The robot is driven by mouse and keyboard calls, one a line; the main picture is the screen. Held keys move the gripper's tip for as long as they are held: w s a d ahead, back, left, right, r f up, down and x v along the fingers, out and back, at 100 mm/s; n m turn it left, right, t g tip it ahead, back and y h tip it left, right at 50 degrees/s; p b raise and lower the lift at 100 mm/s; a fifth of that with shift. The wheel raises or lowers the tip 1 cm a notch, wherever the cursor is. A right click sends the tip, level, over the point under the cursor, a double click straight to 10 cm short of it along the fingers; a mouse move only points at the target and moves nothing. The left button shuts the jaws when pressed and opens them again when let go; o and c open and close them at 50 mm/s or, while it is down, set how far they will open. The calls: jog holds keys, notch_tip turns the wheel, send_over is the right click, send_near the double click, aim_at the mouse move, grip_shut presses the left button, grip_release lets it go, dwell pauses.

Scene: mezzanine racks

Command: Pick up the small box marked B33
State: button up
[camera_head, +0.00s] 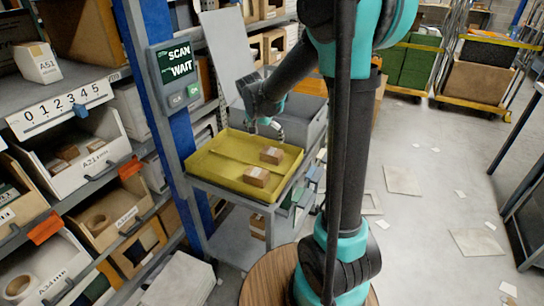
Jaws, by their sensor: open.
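Two small brown cardboard boxes sit in a yellow tray (222,160) on top of a grey cart. One box (272,155) is farther back, and the other box (257,177) is nearer the front edge. Both have pale labels on top, too small to read, so I cannot tell which is marked B33. My gripper (268,128) hangs above the back part of the tray, behind and apart from both boxes. It is small in view and open, with nothing seen between its fingers.
Left shelves hold labelled bins, including an A21 bin (85,155) and an A51 box (37,62). A screen reading SCAN WAIT (178,65) is fixed to a blue post beside the cart. Flat cardboard pieces (402,180) lie on the otherwise open floor at right.

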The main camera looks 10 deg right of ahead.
aim_at(271, 151)
jog(key=x, duration=0.7)
jog(key=shift+d+f, duration=0.1)
jog(key=shift+f, duration=0.15)
jog(key=shift+w+x, duration=0.15)
jog(key=shift+x, duration=1.1)
jog(key=shift+w+x, duration=0.1)
jog(key=shift+x, duration=1.2)
jog(key=shift+r, duration=0.1)
jog(key=c, duration=1.3)
